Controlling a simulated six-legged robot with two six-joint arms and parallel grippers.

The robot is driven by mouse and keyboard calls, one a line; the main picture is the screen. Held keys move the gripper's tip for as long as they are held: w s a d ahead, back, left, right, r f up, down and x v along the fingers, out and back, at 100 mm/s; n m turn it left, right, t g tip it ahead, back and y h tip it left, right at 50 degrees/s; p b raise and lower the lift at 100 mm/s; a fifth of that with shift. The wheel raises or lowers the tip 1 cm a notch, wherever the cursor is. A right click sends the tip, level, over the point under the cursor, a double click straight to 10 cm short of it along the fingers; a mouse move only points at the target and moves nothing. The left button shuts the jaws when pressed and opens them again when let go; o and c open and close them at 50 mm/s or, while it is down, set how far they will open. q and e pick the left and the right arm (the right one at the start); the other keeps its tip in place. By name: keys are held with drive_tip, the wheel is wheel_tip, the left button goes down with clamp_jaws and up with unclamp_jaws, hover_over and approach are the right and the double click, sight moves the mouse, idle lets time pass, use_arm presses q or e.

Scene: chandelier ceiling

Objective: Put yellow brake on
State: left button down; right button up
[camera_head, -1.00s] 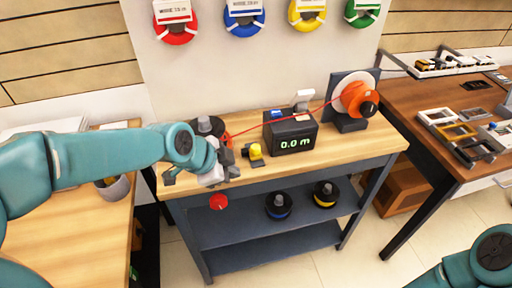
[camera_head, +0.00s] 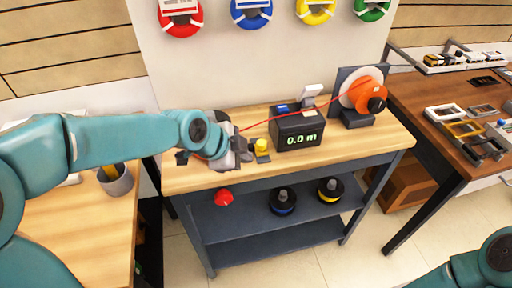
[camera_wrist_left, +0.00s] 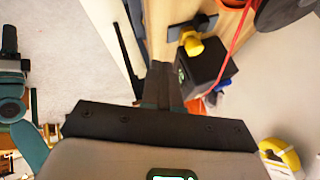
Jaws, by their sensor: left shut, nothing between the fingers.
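The yellow brake (camera_head: 262,146) is a small yellow knob on a dark mount. It is on the workbench, just left of the black length meter (camera_head: 297,130), which reads 0.0 m. My left gripper (camera_head: 243,150) is just left of the brake, at the bench's top. In the left wrist view, its shut, empty fingers (camera_wrist_left: 163,85) point toward the brake (camera_wrist_left: 190,43), with a gap visible between them. A red line (camera_head: 252,126) runs from near my left gripper past the meter to the orange reel (camera_head: 368,96). My right gripper is out of view; only part of that arm shows.
The workbench (camera_head: 345,140) has a lower shelf (camera_head: 240,220) with a red piece (camera_head: 223,197), a blue-banded spool (camera_head: 283,201) and a yellow-banded spool (camera_head: 330,190). Coloured rings hang on the wall. A brown table (camera_head: 410,75) stands at right.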

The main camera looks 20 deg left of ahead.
sight(260, 148)
use_arm(q)
drive_tip(key=w+f, duration=0.1)
drive_tip(key=w, duration=0.1)
drive_tip(key=w+f, duration=0.2)
drive_tip(key=w+f+p, duration=0.1)
drive_tip(key=w, duration=0.1)
drive_tip(key=shift+w+d+f, duration=0.25)
drive_tip(key=shift+d, duration=0.1)
drive_tip(key=shift+w, duration=0.35)
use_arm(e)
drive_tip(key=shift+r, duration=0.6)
use_arm(q)
drive_tip(key=shift+f, duration=0.1)
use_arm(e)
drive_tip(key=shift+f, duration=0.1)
use_arm(q)
drive_tip(key=shift+w+a+b, duration=0.4)
drive_tip(key=shift+w, duration=0.1)
drive_tip(key=shift+w+a+f+b, duration=0.1)
drive_tip(key=shift+w+a+b, duration=0.1)
drive_tip(key=shift+w+a, duration=0.25)
drive_tip(key=shift+w+a+b, duration=0.2)
drive_tip(key=shift+w, duration=0.3)
drive_tip(key=shift+w+a, duration=0.15)
drive_tip(key=shift+w, duration=0.05)
drive_tip(key=shift+r, duration=0.25)
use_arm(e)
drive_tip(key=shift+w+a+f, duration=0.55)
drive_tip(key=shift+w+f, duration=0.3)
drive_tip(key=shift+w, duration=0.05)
